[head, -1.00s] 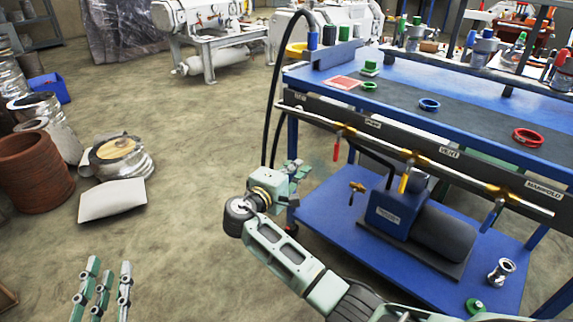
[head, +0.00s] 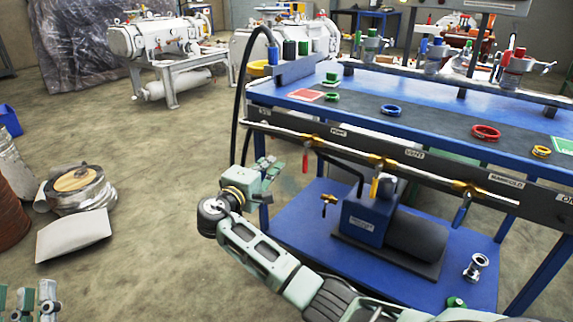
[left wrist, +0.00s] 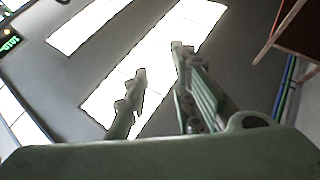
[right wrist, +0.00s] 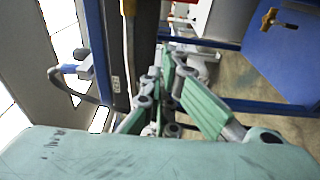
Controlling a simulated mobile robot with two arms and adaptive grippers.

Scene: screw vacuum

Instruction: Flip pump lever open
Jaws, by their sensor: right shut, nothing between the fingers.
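A red lever (head: 306,160) hangs straight down from the horizontal pipe (head: 347,150), just left of the PUMP label (head: 338,132) on the bench's front rail. My right gripper (head: 268,170) is shut and empty, left of the red lever and apart from it, at about the same picture height. In the right wrist view its fingers (right wrist: 160,68) show close together beside a dark upright bar. My left gripper's fingers (left wrist: 160,62) are spread apart with nothing between them. In the head view it shows only at the bottom left corner.
A yellow lever (head: 374,186) and a blue lever (head: 460,216) hang farther right on the pipe. A blue pump (head: 364,219) with a brass valve (head: 327,201) stands on the lower shelf (head: 290,228). Black hoses (head: 235,110) drop at the bench's left end.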

